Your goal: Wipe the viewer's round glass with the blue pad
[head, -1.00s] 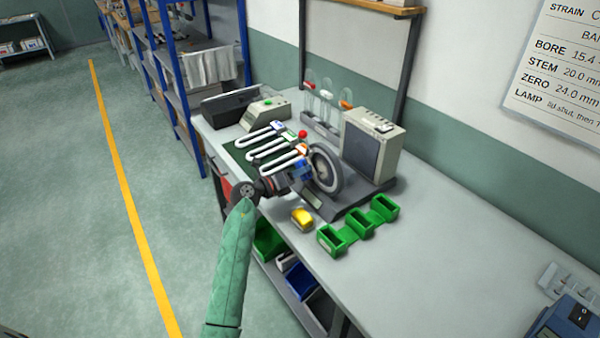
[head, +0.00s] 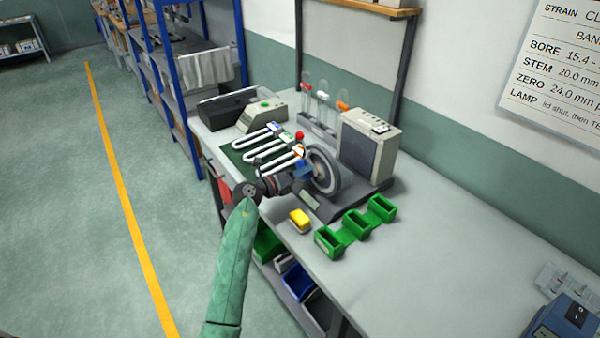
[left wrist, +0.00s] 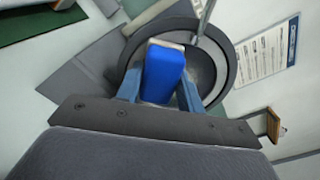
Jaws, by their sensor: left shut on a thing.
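The viewer (head: 366,146) is a beige box on a dark base on the bench. Its round glass (head: 323,170), set in a thick dark ring, faces my left gripper. My left gripper (head: 300,172) is at the ring's left side, shut on the blue pad. In the left wrist view the blue pad (left wrist: 163,74) is between the fingers, and its far end lies in front of the round glass (left wrist: 202,68). Whether the pad touches the glass I cannot tell. The pad is mostly hidden in the head view. My right gripper is not in view.
A yellow-topped block (head: 300,220) and green bins (head: 355,225) are in front of the viewer. White bent tubes (head: 262,145) lie on a green mat at the left. A rack with glass pieces (head: 318,124) stands behind. The bench's right part is mostly clear.

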